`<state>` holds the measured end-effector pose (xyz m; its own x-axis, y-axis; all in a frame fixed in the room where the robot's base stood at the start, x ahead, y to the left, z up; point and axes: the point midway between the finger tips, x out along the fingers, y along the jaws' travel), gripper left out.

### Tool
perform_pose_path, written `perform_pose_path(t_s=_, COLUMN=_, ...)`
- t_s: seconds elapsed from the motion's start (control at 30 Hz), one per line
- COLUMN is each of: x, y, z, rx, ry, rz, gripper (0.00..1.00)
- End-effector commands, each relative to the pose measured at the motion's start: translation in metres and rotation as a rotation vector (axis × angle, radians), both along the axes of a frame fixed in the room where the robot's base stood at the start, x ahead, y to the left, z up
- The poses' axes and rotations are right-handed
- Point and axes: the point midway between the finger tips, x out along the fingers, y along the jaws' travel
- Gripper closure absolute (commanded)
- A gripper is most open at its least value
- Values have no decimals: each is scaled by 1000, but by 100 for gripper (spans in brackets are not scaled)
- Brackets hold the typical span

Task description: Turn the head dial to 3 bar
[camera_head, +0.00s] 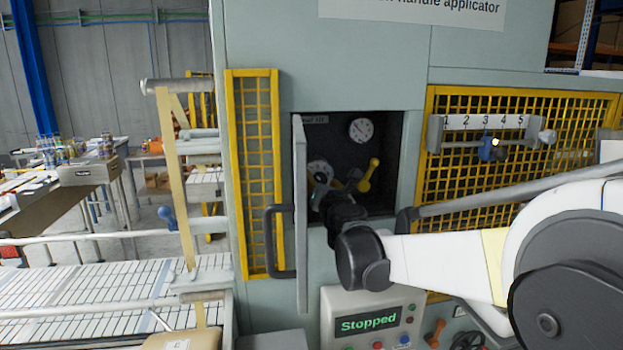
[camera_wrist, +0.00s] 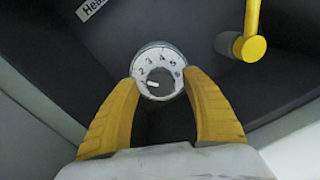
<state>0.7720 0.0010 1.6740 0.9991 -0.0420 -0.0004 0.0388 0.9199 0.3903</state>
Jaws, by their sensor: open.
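The head dial (camera_wrist: 159,56) is a round white-rimmed dial with a dark centre, inside the dark open cabinet. The wrist view shows the numbers 2 to 6 around its rim; a short white mark on the centre lies at the left, below the 2. In the head view the dial (camera_head: 318,166) is partly covered by my gripper (camera_head: 322,181).
A yellow lever (camera_head: 369,175) is right of the dial, also in the wrist view (camera_wrist: 250,45). A round gauge (camera_head: 361,130) sits above. The cabinet door (camera_head: 300,215) stands open at the left. A panel below reads "Stopped" (camera_head: 368,323).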

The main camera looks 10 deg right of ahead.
Motion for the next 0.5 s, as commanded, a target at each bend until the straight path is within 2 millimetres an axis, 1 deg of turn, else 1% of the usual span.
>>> perform_pose_path(t_s=0.1, x=3, y=0, z=0, rx=0, ry=0, rz=0, gripper=45)
perform_pose_path(t_s=0.3, x=3, y=0, z=0, rx=0, ry=0, rz=0, gripper=45)
perform_pose_path(t_s=0.37, x=3, y=0, z=0, rx=0, ry=0, rz=0, gripper=62)
perform_pose_path(t_s=0.4, x=3, y=0, z=0, rx=0, ry=0, rz=0, gripper=74)
perform_pose_path(t_s=0.47, x=3, y=0, z=0, rx=0, ry=0, rz=0, gripper=92)
perform_pose_path(t_s=0.5, x=3, y=0, z=0, rx=0, ry=0, rz=0, gripper=99)
